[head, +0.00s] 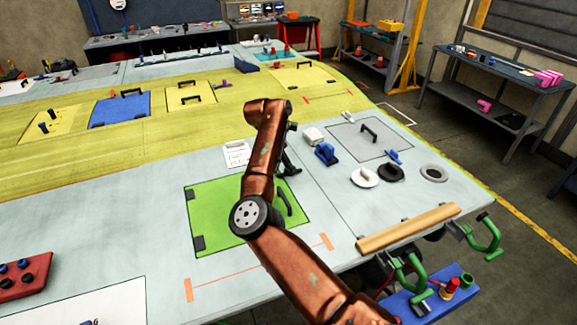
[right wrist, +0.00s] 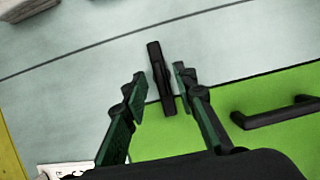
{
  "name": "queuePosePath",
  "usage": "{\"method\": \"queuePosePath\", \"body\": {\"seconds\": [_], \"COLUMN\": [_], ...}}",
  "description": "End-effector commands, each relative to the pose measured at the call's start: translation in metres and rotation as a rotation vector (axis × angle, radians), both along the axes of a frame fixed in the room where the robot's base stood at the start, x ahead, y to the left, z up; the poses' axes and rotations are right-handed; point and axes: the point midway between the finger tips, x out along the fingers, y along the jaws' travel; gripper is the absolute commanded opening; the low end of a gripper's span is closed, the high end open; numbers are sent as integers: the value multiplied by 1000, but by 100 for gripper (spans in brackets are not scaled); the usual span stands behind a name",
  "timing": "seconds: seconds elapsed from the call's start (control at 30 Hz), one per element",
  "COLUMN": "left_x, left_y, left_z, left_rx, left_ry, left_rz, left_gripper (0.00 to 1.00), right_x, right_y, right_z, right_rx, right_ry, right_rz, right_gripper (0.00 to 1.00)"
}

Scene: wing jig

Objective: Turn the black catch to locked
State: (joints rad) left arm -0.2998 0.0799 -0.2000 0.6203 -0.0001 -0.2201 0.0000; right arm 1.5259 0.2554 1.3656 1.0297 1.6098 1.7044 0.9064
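The black catch (right wrist: 158,70) is a short dark bar in the right wrist view. It lies across the edge of the green panel (right wrist: 215,130), its lower end over the green and the rest on the pale grey surface. My right gripper (right wrist: 160,88) is open, with one green-black finger on each side of the catch; I cannot tell whether either touches it. In the head view the right gripper (head: 289,168) hangs at the far right corner of the green panel (head: 218,200), and my arm hides part of that panel. My left gripper is not in view.
A black handle (head: 284,203) stands on the green panel. Beyond the gripper are a blue clamp-like part (head: 326,153), a white disc (head: 364,177) and a black disc (head: 391,173). A wooden strip (head: 408,228) and green clamps (head: 487,238) line the right edge.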

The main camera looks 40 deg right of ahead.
Motion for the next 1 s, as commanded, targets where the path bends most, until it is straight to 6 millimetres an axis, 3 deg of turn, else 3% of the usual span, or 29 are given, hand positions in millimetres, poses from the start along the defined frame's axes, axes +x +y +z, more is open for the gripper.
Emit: {"method": "queuePosePath", "body": {"seconds": [0.27, 0.7, 1.0], "left_x": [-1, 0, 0], "left_y": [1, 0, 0], "left_z": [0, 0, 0], "left_rx": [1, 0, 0], "left_ry": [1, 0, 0], "left_rz": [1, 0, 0], "left_gripper": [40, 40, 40], "right_x": [4, 13, 15], "right_y": [8, 37, 44], "right_z": [20, 97, 111], "right_rx": [-1, 0, 0], "right_ry": [-3, -1, 1], "right_rz": [2, 3, 1], "right_gripper": [26, 26, 26]}}
